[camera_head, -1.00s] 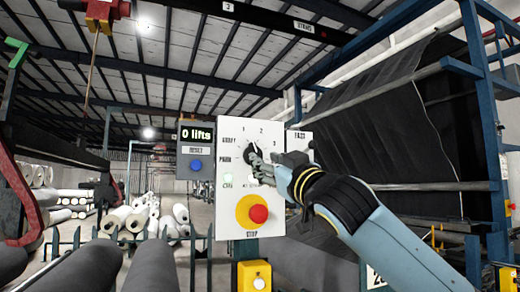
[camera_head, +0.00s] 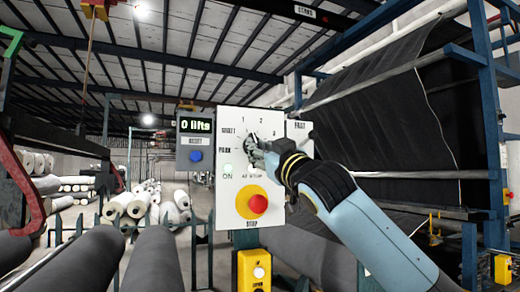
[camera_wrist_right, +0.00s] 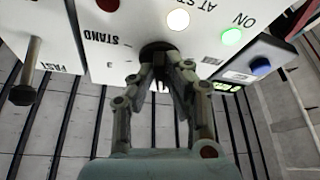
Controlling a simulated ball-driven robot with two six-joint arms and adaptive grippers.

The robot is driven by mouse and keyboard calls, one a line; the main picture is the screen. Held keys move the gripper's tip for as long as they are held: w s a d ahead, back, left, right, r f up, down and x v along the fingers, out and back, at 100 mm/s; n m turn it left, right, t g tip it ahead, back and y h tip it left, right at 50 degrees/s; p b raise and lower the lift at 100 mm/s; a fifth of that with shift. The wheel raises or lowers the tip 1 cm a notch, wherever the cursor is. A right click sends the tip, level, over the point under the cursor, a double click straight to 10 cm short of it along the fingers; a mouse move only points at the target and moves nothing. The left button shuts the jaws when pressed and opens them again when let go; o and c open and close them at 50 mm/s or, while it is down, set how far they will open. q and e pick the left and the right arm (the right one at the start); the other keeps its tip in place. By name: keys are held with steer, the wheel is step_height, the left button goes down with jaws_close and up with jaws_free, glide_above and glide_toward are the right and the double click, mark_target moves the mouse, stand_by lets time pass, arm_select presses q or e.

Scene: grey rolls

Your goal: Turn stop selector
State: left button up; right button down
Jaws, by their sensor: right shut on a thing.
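The stop selector (camera_wrist_right: 157,48) is a dark round knob on a white control panel (camera_head: 228,195). Position marks such as "1", "2", "PARK" and "STAND" are printed around it. My right gripper (camera_head: 256,150) reaches in from the right and is shut on the knob, hiding most of it in the head view. In the right wrist view the gripper fingers (camera_wrist_right: 166,68) close on the knob from both sides. Which mark the knob points to is hidden. My left gripper is not in view.
Below the selector is a red stop button (camera_head: 258,204) on a yellow disc. A display box (camera_head: 195,125) reading "0 lifts" with a blue button (camera_head: 195,156) stands left of the panel. A lever (camera_wrist_right: 28,75) marked FAST is beside it. Grey rolls (camera_head: 90,262) lie in front.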

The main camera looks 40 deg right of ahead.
steer(key=shift+d+r+n+g+y+p, duration=0.1)
steer(key=shift+n+g+y+p, duration=0.45)
steer(key=shift+n+p, duration=1.5)
steer(key=shift+d+r+n+g+y+p, duration=0.15)
steer(key=shift+n+y+p, duration=1)
steer(key=shift+p, duration=1.35)
steer(key=shift+n+g+y+p, duration=0.4)
steer(key=shift+n+p, duration=1.6)
steer(key=shift+p, duration=0.3)
steer(key=c, duration=1.4)
jaws_free()
steer(key=shift+o, duration=0.2)
steer(key=shift+s+f, duration=0.1)
steer(key=shift+s, duration=0.05)
